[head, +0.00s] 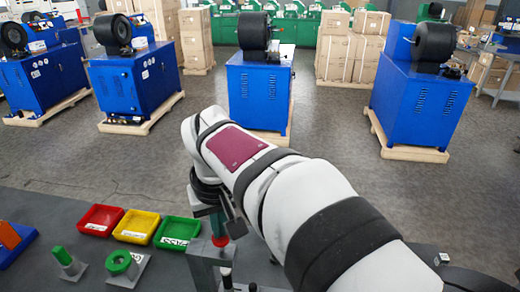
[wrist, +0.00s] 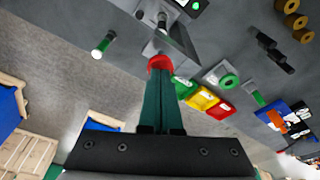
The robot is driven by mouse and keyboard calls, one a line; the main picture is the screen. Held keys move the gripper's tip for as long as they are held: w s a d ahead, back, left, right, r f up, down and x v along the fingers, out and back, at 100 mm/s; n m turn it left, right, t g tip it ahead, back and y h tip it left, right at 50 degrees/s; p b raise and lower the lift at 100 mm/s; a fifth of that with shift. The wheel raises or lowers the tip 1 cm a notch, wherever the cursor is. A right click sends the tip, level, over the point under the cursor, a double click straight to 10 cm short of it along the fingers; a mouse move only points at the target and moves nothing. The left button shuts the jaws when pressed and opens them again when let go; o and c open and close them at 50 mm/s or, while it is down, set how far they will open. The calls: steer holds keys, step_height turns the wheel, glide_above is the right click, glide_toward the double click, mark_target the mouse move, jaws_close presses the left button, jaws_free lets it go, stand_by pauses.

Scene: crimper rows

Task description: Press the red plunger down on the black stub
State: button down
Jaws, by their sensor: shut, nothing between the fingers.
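The red plunger (wrist: 160,62) shows in the wrist view right at the tips of my gripper (wrist: 161,72), whose green fingers are closed together. The fingertips appear to touch or nearly touch the plunger's top. In the head view the red plunger (head: 221,241) sits just under my gripper (head: 215,224), at the top of a grey press frame (head: 203,262). A dark and pale rod shows below the plunger. I cannot tell whether it is the black stub, or how far the plunger is from the stub.
Red (head: 100,220), yellow (head: 137,226) and green (head: 177,232) bins stand left of the press. Fixtures with a green cylinder (head: 61,255) and a green ring (head: 119,262) stand in front of them. Blue machines (head: 258,90) stand across the floor. My arm covers the bench's right part.

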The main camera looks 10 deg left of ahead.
step_height(320, 180, up, 8)
steer(key=shift+f, duration=0.25)
steer(key=s+d+f+m+g, duration=0.1)
steer(key=s+d+f+m, duration=0.2)
steer(key=s+d, duration=0.35)
steer(key=s+d+f+m, duration=0.3)
steer(key=s+d+m, duration=0.1)
steer(key=d, duration=0.5)
steer(key=s+d+f+m+g, duration=0.1)
steer(key=s+d+f+m, duration=0.3)
steer(key=s+f, duration=0.4)
steer(key=shift+s+d+m+y, duration=0.3)
steer(key=shift+s+y, duration=0.1)
steer(key=shift+s, duration=0.85)
